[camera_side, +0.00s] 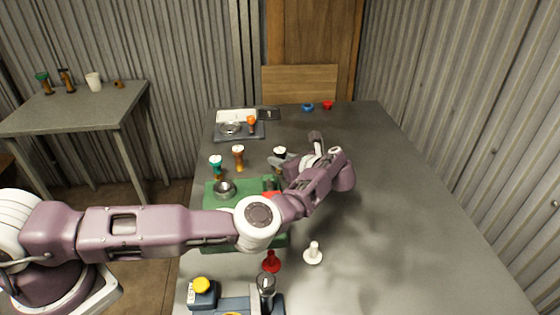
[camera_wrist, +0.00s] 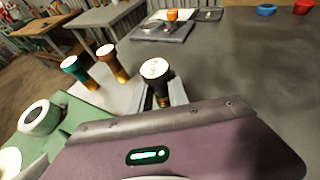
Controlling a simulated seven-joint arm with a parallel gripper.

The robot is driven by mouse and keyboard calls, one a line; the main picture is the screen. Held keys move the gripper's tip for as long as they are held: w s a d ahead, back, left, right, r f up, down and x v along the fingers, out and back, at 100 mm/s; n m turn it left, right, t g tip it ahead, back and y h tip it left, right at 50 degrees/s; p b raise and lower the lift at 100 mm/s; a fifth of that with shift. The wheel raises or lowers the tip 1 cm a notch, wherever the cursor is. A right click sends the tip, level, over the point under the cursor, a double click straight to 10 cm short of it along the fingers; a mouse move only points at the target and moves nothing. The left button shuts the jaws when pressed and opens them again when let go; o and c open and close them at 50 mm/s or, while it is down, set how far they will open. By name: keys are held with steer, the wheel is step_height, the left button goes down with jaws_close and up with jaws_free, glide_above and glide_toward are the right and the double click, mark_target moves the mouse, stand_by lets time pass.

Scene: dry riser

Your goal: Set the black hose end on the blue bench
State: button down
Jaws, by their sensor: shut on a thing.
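The black hose end (camera_wrist: 157,88), with a white top face and a brass-coloured lower part, stands roughly upright between the grey fingers of my gripper (camera_wrist: 164,98). My gripper is shut on it. In the side view the hose end (camera_side: 280,152) shows by my gripper (camera_side: 281,162), just beyond the green bench. Whether its foot touches the table is hidden. The blue bench (camera_side: 236,299) lies at the near left edge of the table, partly cut off by the picture, well away from my gripper. It carries a yellow knob and a dark upright piece.
A green bench (camera_side: 213,234) lies under my arm. Teal (camera_side: 216,164) and orange-brown (camera_side: 238,155) hose ends stand to the left. A grey tray (camera_side: 223,134) is at the back. Red (camera_side: 271,263) and white (camera_side: 313,253) pieces stand near the blue bench. The table's right side is clear.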

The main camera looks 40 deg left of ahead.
steer(key=shift+f, duration=0.25)
steer(key=c, duration=1.3)
jaws_free()
